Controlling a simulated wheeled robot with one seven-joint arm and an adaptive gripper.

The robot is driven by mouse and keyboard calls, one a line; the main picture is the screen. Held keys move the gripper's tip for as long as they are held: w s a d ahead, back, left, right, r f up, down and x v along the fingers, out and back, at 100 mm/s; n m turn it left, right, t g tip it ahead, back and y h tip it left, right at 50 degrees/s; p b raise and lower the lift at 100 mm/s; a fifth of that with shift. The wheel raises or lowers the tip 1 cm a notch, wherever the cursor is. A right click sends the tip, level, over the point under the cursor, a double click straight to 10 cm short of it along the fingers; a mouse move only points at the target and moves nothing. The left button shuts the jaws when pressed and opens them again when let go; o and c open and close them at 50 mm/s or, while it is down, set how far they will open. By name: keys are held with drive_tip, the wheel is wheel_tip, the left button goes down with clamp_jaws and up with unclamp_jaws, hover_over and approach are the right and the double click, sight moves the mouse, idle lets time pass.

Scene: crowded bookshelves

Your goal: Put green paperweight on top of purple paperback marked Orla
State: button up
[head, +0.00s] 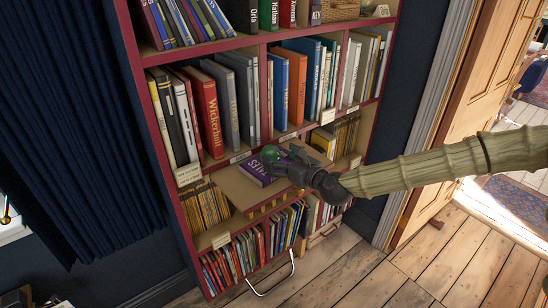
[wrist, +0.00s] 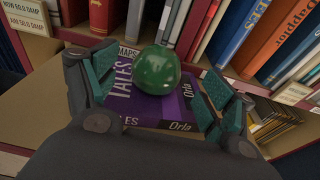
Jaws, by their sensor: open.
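The green paperweight (wrist: 156,70) is a rounded, glossy lump. It rests on top of the purple paperback (wrist: 140,108), whose spine reads "Orla" and whose cover shows "TALES". The paperback lies flat on a pale wooden shelf board. In the head view, the paperweight (head: 270,153) and the paperback (head: 255,172) show just left of my gripper (head: 284,161). In the wrist view, my gripper (wrist: 158,66) is open, one finger on each side of the paperweight, with visible gaps. Part of the paperback is hidden behind the gripper.
The pale board (head: 236,188) has bare room left of the paperback. Upright books, including a red one (head: 207,113) and an orange one (head: 297,83), crowd the shelf above. Another shelf of books (head: 257,243) is below. A wooden door (head: 480,85) stands at right.

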drive_tip(key=shift+b+v, duration=0.8)
drive_tip(key=shift+v, duration=2.5)
